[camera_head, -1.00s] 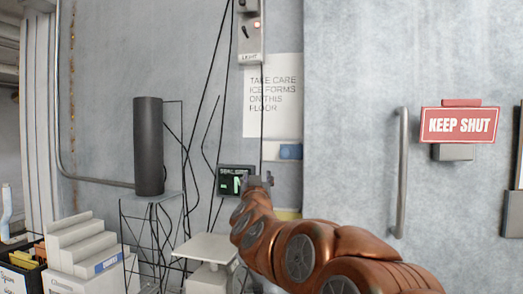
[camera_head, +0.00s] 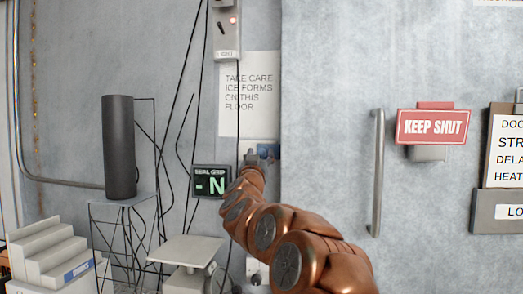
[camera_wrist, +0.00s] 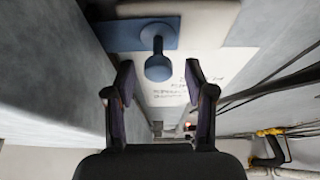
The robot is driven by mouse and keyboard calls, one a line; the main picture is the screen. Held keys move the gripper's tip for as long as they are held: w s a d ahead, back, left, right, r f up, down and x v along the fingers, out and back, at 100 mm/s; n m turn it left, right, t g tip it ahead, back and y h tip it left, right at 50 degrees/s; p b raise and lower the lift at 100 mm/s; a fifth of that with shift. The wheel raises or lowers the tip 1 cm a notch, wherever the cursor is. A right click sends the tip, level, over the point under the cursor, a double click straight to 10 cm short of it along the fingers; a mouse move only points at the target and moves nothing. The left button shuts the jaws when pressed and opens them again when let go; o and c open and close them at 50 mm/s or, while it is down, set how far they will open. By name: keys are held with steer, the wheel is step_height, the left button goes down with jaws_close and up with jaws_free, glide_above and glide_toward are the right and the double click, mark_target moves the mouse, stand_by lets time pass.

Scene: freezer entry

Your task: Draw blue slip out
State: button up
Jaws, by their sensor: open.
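The blue slip (camera_head: 268,151) is a small blue piece at the edge of the wall by the door, below the paper notice. In the wrist view it is a flat blue plate (camera_wrist: 121,36) with a rounded blue knob (camera_wrist: 157,69) standing out from it. My gripper (camera_head: 251,156) is at the slip and hides part of it in the head view. In the wrist view my gripper (camera_wrist: 158,64) is open, with one finger on each side of the knob. Neither finger visibly touches it.
A black display (camera_head: 211,182) reads "SEAL GRIP" with "- N". A door handle (camera_head: 377,172) and a red "KEEP SHUT" sign (camera_head: 432,126) are at the right. A dark cylinder (camera_head: 119,147) on a stand and hanging black cables are at the left.

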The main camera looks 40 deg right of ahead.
steer(key=shift+x, duration=1)
steer(key=shift+s, duration=0.1)
jaws_close()
